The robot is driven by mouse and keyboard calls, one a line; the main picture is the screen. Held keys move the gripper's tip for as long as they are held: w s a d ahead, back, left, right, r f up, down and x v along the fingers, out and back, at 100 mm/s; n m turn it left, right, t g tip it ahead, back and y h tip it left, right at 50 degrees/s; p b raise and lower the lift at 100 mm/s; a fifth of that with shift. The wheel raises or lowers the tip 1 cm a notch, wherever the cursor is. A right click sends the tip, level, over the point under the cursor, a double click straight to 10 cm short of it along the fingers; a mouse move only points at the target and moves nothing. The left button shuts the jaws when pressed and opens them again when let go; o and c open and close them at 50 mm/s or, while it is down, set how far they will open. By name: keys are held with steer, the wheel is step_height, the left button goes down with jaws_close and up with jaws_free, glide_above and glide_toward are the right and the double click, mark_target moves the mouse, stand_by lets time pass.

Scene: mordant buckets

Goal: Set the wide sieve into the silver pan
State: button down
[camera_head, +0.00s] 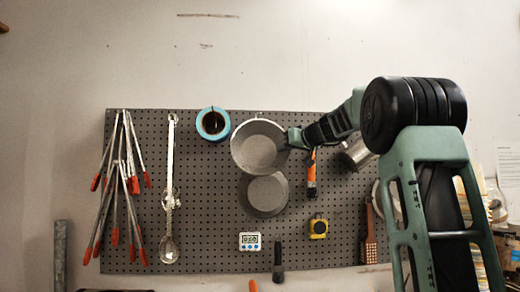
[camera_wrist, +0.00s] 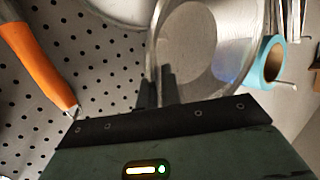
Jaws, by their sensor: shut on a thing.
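A round metal sieve (camera_head: 258,150) with a tall bright rim and grey mesh-like bottom is at the pegboard's upper middle. I take it for the wide sieve. My gripper (camera_head: 291,139) is shut on its right rim. In the wrist view the fingers (camera_wrist: 158,92) pinch the wall of the sieve (camera_wrist: 205,45). A second, similar round metal vessel (camera_head: 265,197) hangs just below, partly overlapped by the first. I cannot tell whether the held sieve still touches its hook. I cannot identify the silver pan for certain in either view.
The pegboard (camera_head: 210,255) holds orange-tipped tongs (camera_head: 130,185), a slotted spoon (camera_head: 169,200), blue tape (camera_head: 213,124), an orange-handled tool (camera_head: 311,175), a timer (camera_head: 250,241) and a yellow tape measure (camera_head: 318,227). A metal can (camera_head: 356,154) hangs behind my arm.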

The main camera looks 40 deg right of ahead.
steer(key=shift+r+p, duration=0.4)
steer(key=shift+r, duration=0.4)
steer(key=shift+s+a+b, duration=0.8)
steer(key=shift+s+b, duration=0.25)
steer(key=shift+s+a+b, duration=0.8)
steer(key=shift+s+b, duration=0.2)
steer(key=shift+s, duration=0.05)
